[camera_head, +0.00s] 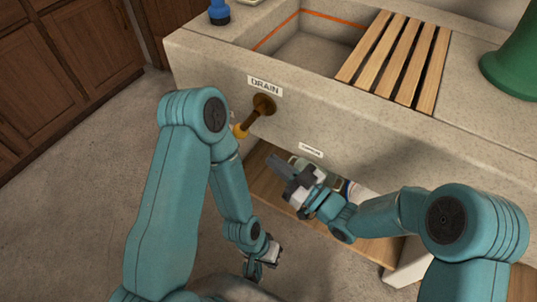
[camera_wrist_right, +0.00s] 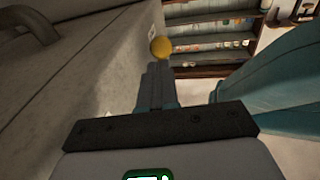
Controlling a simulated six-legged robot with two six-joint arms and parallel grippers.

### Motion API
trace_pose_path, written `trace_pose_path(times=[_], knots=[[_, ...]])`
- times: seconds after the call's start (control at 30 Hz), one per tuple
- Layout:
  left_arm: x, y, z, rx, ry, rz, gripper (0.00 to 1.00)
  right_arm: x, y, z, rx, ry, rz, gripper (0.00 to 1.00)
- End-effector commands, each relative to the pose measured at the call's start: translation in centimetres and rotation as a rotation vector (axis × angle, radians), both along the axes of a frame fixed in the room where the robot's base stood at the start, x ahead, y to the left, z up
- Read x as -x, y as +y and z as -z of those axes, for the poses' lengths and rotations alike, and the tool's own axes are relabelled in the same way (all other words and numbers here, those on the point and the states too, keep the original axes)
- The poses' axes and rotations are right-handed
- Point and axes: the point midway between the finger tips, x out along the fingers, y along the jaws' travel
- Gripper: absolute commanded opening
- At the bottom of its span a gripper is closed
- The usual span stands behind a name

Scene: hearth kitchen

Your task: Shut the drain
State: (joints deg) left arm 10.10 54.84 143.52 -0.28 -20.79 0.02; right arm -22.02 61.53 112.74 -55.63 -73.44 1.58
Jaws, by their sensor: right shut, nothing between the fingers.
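The drain lever (camera_head: 252,116) sticks out from the stone sink front under a label reading DRAIN (camera_head: 264,86). It has a dark round base, a brown stem and a yellow knob at its lower left end. In the right wrist view the yellow knob (camera_wrist_right: 161,47) shows just beyond my fingertips; I cannot tell whether they touch it. My right gripper (camera_head: 275,162) is shut and empty, below and right of the knob in the head view. My left gripper (camera_head: 262,262) hangs low near the floor, away from the lever; its jaw opening is unclear.
The stone sink basin (camera_head: 318,52) has an orange line inside and a wooden slatted rack (camera_head: 398,60) over its right part. A blue bottle (camera_head: 219,12) and a green vessel (camera_head: 514,62) stand on the counter. An open wooden shelf or drawer (camera_head: 268,182) lies below.

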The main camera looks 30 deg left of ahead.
Motion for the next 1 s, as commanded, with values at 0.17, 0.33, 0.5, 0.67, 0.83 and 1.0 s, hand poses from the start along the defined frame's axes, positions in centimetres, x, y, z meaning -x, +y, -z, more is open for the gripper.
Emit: trace_pose_path(times=[0.17,0.33,0.5,0.67,0.83,1.0], knots=[[0.0,0.0,-0.6,0.0,0.0,0.001,0.0,0.6,-3.2,0.6,0.001,0.003,0.004,0.0],[0.0,0.0,-0.8,0.0,0.0,0.0,0.0,1.1,-5.3,1.0,0.0,0.001,0.003,0.0],[0.0,0.0,-0.8,0.0,0.0,0.0,0.0,1.4,-6.1,1.2,-0.001,0.0,0.001,0.0],[0.0,0.0,-0.8,0.0,0.0,0.0,0.0,1.5,-6.2,1.2,-0.002,-0.001,0.0,0.0],[0.0,0.0,-0.8,0.0,0.0,0.0,0.0,1.5,-6.3,1.2,-0.002,-0.001,0.0,0.0],[0.0,0.0,-0.8,0.0,0.0,0.0,0.0,1.5,-6.3,1.2,-0.001,-0.001,0.0,0.0]])
